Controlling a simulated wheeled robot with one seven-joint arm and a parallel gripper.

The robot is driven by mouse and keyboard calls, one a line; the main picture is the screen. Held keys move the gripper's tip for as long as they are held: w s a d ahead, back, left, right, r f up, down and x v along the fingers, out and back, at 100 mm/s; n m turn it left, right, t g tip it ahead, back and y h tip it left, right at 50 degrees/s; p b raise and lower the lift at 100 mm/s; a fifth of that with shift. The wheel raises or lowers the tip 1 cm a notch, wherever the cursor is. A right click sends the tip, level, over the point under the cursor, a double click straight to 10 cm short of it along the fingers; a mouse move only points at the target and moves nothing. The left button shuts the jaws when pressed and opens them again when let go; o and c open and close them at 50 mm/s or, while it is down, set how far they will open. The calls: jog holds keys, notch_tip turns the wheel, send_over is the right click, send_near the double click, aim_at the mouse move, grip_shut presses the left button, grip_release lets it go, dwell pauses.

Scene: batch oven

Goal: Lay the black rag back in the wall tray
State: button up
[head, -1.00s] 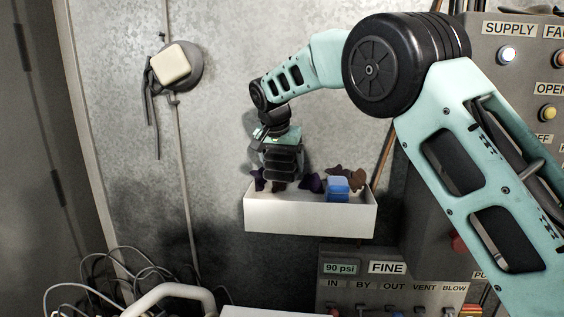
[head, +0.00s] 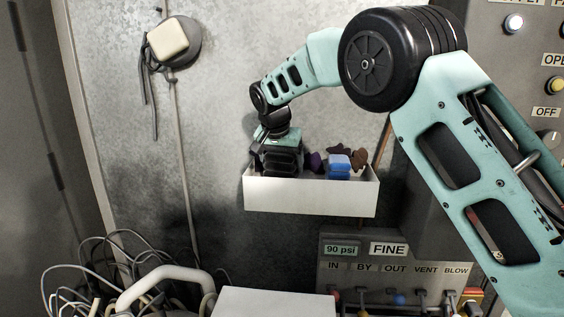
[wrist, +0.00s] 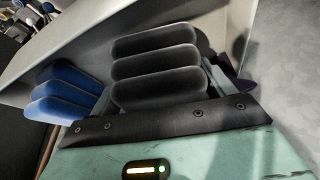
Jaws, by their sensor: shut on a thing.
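The white wall tray (head: 312,197) hangs on the grey metal wall in the head view. My gripper (head: 281,162) points down at the tray's left part, its fingertips at or just behind the front rim. A blue ribbed thing (head: 339,166) is in the tray to the right, also in the wrist view (wrist: 62,95).
Dark purple (head: 313,161) and brown (head: 360,160) crumpled things stick up in the tray. A control panel (head: 395,262) with valves is below right. Looped cables (head: 88,272) lie lower left. A round fixture with a cream pad (head: 168,40) hangs upper left.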

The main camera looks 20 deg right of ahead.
jog(key=shift+f+b, duration=0.4)
jog(key=shift+f, duration=0.15)
dwell(0.4)
jog(key=o, duration=0.8)
jog(key=b+v, duration=0.2)
jog(key=v, duration=1.5)
jog(key=shift+s+r, duration=0.1)
jog(key=shift+r, duration=0.1)
